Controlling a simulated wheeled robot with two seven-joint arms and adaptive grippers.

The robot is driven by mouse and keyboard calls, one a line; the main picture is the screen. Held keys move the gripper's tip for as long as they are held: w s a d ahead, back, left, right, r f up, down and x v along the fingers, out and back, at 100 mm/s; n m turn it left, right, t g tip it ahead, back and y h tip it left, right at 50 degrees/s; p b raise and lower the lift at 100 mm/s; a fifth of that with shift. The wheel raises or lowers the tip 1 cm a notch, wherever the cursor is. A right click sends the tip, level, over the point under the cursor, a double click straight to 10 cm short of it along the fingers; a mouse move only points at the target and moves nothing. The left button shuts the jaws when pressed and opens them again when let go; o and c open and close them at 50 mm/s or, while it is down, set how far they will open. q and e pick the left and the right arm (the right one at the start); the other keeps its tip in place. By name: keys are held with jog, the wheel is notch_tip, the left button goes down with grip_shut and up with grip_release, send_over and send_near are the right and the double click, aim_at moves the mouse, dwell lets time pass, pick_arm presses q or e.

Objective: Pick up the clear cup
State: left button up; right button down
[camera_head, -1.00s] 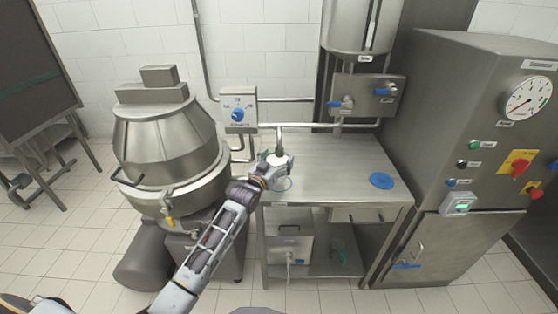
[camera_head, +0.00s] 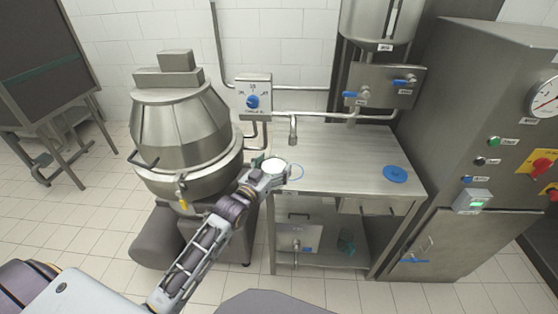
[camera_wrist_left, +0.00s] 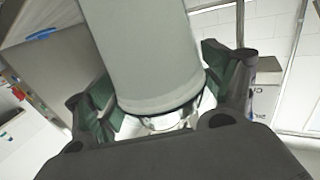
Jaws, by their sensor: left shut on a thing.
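The clear cup (camera_head: 273,167) is held in my left gripper (camera_head: 264,173) at the left end of the steel table. It looks pale and whitish from above. In the left wrist view the cup (camera_wrist_left: 142,45) fills the middle as a large pale cylinder. The green-padded fingers of my left gripper (camera_wrist_left: 165,100) are shut on both sides of it near its end. In the head view the gripper and cup are to the left of the blue ring mark on the table. My right gripper is not in view.
The steel table (camera_head: 340,165) has a thin blue ring mark (camera_head: 297,172) and a blue disc (camera_head: 395,174). A spout (camera_head: 293,130) stands above its left part. A steel mixer (camera_head: 185,125) is on the left, a control cabinet (camera_head: 460,160) on the right. The table's middle is clear.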

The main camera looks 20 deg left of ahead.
aim_at(266, 173)
pick_arm(q)
jog(key=shift+s+a, duration=0.25)
jog(key=shift+s, duration=0.9)
jog(key=shift+s+a, duration=0.2)
jog(key=shift+s, duration=1.15)
